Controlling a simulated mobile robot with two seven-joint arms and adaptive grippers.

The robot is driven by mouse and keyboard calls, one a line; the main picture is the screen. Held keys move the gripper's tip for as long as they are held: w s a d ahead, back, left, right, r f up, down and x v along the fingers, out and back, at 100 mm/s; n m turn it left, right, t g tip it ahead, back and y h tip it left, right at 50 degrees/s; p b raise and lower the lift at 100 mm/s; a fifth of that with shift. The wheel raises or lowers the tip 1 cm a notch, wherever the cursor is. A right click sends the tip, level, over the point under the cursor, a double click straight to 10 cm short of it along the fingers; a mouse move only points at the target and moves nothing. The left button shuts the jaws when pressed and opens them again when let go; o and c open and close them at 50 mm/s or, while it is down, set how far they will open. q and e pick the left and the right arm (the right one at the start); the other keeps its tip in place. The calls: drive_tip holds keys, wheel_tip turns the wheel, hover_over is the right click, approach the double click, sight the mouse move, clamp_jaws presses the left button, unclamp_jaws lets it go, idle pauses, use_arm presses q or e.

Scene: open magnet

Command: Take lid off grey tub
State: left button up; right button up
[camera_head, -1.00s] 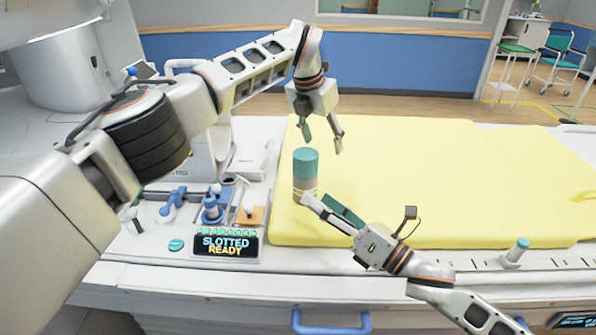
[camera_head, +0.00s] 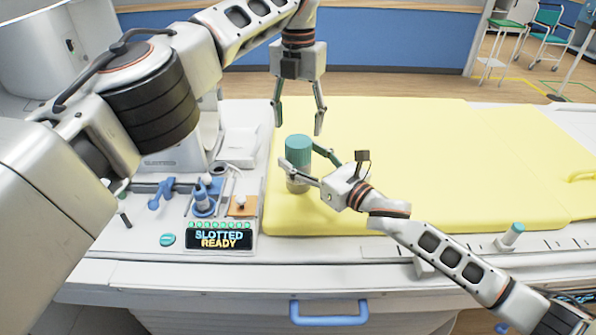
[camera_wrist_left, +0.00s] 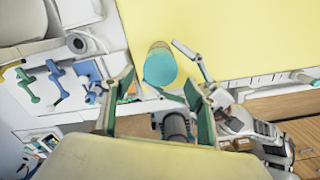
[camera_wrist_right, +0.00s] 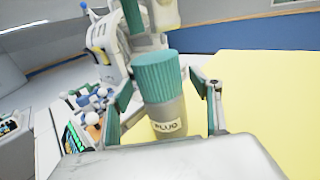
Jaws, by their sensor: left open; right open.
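The grey tub (camera_head: 297,184) stands upright on the yellow pad, with its ribbed teal lid (camera_head: 299,150) on top. In the right wrist view the tub (camera_wrist_right: 168,117) shows a printed label and the lid (camera_wrist_right: 159,77) sits above it. My right gripper (camera_head: 306,162) is open, with its fingers on either side of the tub; I cannot tell whether they touch it. My left gripper (camera_head: 298,127) is open, pointing down above the lid. In the left wrist view the lid (camera_wrist_left: 160,68) lies beyond and between the open fingers, apart from them.
The yellow pad (camera_head: 420,170) is clear to the right. A small teal-capped post (camera_head: 511,236) stands at the front right edge.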

sight(298, 141)
drive_tip(key=shift+w+a, duration=0.45)
drive_tip(key=shift+w, duration=0.05)
clamp_jaws()
use_arm(q)
drive_tip(key=m, duration=0.4)
drive_tip(key=shift+m, duration=0.4)
drive_tip(key=m, duration=0.3)
drive_tip(key=shift+m, duration=0.4)
drive_tip(key=shift+f, duration=4)
